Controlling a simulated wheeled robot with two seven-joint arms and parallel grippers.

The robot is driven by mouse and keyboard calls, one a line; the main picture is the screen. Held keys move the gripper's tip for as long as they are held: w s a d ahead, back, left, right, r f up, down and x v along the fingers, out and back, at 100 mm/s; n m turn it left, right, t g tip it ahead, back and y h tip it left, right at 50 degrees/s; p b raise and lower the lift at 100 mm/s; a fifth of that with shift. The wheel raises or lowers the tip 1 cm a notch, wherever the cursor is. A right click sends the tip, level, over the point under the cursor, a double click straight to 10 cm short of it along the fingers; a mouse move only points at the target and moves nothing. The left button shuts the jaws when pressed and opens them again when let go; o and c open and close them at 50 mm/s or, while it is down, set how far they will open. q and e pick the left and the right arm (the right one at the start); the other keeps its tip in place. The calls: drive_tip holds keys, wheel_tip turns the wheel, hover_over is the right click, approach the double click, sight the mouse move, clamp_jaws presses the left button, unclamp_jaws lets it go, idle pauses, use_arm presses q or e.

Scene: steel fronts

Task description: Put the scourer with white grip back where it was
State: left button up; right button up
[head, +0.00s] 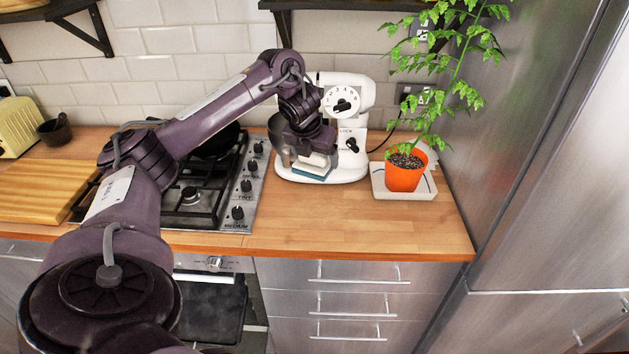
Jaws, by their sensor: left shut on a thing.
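The scourer with white grip (313,166) has a white upper part and a blue-green lower side. My left gripper (312,151) is shut on it from above, in front of the white stand mixer (345,110). The scourer overlaps the mixer's base in the picture; whether it touches the base or hangs above the worktop I cannot tell. The gripper hides the top of the scourer and part of the mixer bowl (279,139). My right gripper is not in view.
A gas hob (243,190) lies left of the mixer. An orange potted plant (405,178) stands on a white tray (428,189) to the right, beside a tall steel front (535,130). The wooden worktop (350,220) is clear in front of the mixer.

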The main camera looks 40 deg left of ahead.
use_arm(q)
wheel_tip(320, 180, down, 15)
drive_tip(key=b, duration=0.7)
drive_tip(key=shift+f+b, duration=0.2)
drive_tip(key=shift+b, duration=0.15)
wheel_tip(320, 180, down, 3)
drive_tip(key=shift+r+b, duration=0.1)
drive_tip(key=shift+b, duration=0.3)
drive_tip(key=o, duration=0.8)
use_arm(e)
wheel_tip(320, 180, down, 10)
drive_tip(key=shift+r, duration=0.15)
use_arm(q)
drive_tip(key=p+v, duration=0.5)
drive_tip(key=v, duration=0.7)
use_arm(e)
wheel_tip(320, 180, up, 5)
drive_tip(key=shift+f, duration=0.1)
use_arm(q)
drive_tip(key=shift+w+d, duration=0.1)
